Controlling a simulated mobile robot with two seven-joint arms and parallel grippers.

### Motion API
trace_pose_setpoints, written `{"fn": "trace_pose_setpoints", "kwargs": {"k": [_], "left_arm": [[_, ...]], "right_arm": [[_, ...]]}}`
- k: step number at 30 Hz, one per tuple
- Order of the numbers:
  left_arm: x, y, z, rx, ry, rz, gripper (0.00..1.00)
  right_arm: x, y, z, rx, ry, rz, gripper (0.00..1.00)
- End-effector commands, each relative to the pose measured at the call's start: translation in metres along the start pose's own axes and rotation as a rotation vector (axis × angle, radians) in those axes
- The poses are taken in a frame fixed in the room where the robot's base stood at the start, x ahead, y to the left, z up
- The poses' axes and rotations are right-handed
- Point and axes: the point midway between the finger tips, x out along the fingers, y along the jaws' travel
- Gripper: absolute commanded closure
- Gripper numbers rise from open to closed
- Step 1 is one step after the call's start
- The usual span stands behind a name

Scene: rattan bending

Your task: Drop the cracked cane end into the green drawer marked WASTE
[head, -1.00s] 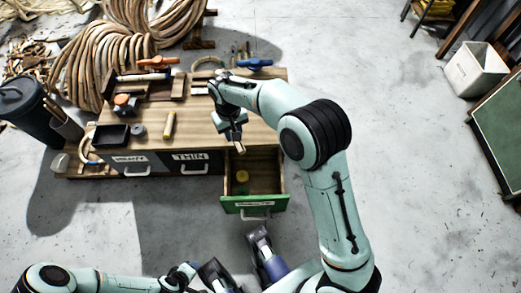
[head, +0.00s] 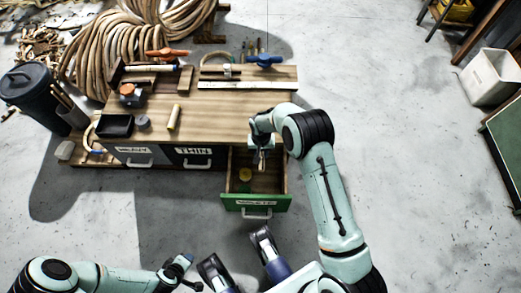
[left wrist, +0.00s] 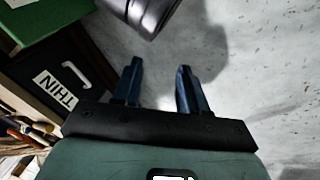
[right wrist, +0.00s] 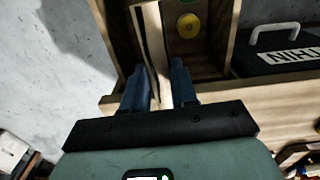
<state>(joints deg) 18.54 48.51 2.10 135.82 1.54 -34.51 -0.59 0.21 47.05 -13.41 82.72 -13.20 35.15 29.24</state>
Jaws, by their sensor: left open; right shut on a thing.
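The green drawer (head: 229,203) marked WASTE is pulled open at the right end of the bench. A small yellow round thing (head: 245,174) lies inside it, also visible in the right wrist view (right wrist: 188,25). My right gripper (right wrist: 158,78) is shut on the cane end (right wrist: 151,40), a pale strip with a dark line along it. In the head view the right gripper (head: 261,153) is over the drawer's back part, with the cane end pointing down.
The wooden bench (head: 225,120) holds a black tray (head: 115,126), a short cane roll (head: 174,117), a ruler (head: 247,85) and clamps. The dark THIN drawer (head: 195,158) is shut beside the open one. Floor right of the bench is clear.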

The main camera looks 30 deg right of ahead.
Motion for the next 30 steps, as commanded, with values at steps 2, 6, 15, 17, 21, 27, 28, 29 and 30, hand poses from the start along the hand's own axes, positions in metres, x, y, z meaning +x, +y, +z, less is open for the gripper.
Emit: {"fn": "trace_pose_setpoints", "kwargs": {"k": [2,6,15,17,21,27,28,29,30], "left_arm": [[0.009,-0.007,0.007,-0.007,-0.021,-0.012,0.57],[0.017,-0.017,0.018,-0.016,-0.056,-0.030,0.57],[0.019,-0.022,0.024,-0.021,-0.074,-0.038,0.57],[0.019,-0.022,0.024,-0.021,-0.074,-0.038,0.57],[0.019,-0.022,0.024,-0.021,-0.074,-0.038,0.57],[0.019,-0.022,0.024,-0.021,-0.073,-0.038,0.57],[0.019,-0.022,0.024,-0.021,-0.073,-0.038,0.57],[0.019,-0.022,0.024,-0.021,-0.073,-0.038,0.57],[0.019,-0.021,0.023,-0.021,-0.072,-0.037,0.57]], "right_arm": [[0.012,0.000,0.000,0.000,-0.002,0.001,1.00],[0.024,0.000,0.000,-0.001,-0.001,0.000,1.00],[0.028,0.000,0.000,-0.001,0.001,0.000,1.00],[0.028,0.000,0.000,-0.001,0.001,0.000,1.00],[0.028,0.000,0.000,-0.001,0.000,0.000,0.43],[0.028,0.000,0.000,-0.001,0.000,0.000,0.43],[0.028,0.000,0.000,-0.001,0.000,0.000,0.43],[0.028,0.000,0.000,-0.001,0.000,0.000,0.43],[0.027,0.000,0.000,-0.001,0.001,0.000,0.43]]}}
